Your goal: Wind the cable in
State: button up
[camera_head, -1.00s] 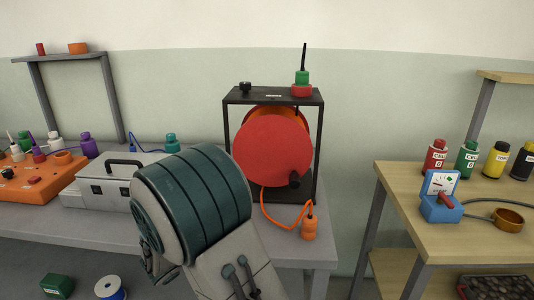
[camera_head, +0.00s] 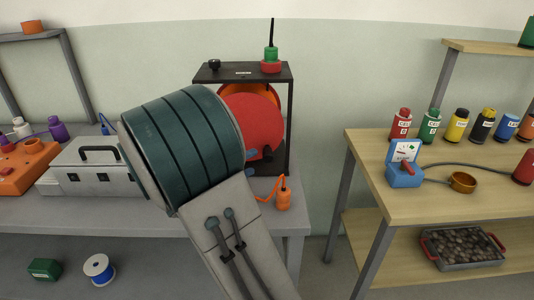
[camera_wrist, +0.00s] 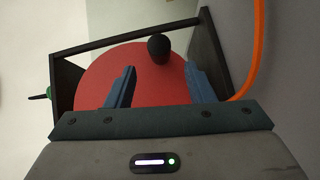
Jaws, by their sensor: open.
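The cable reel is a red disc (camera_head: 252,122) in a black open frame (camera_head: 289,125) on the grey bench, partly hidden behind my arm in the head view. The red disc (camera_wrist: 110,77) also fills the middle of the wrist view. Its black crank knob (camera_wrist: 159,48) stands beyond and between my fingertips, apart from them. My gripper (camera_wrist: 158,72) is open and empty, its two blue fingers pointing at the disc. The orange cable (camera_head: 269,189) leaves the reel low on the right and runs to an orange plug (camera_head: 283,198). The cable (camera_wrist: 258,50) also shows at the right of the wrist view.
A grey case (camera_head: 88,165) and an orange panel (camera_head: 22,168) stand left on the bench. A green and red fitting (camera_head: 271,61) tops the frame.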

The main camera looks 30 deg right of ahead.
aim_at(267, 154)
jog(key=x, duration=0.8)
jog(key=shift+d, duration=0.1)
jog(key=shift+c, duration=0.3)
grip_shut()
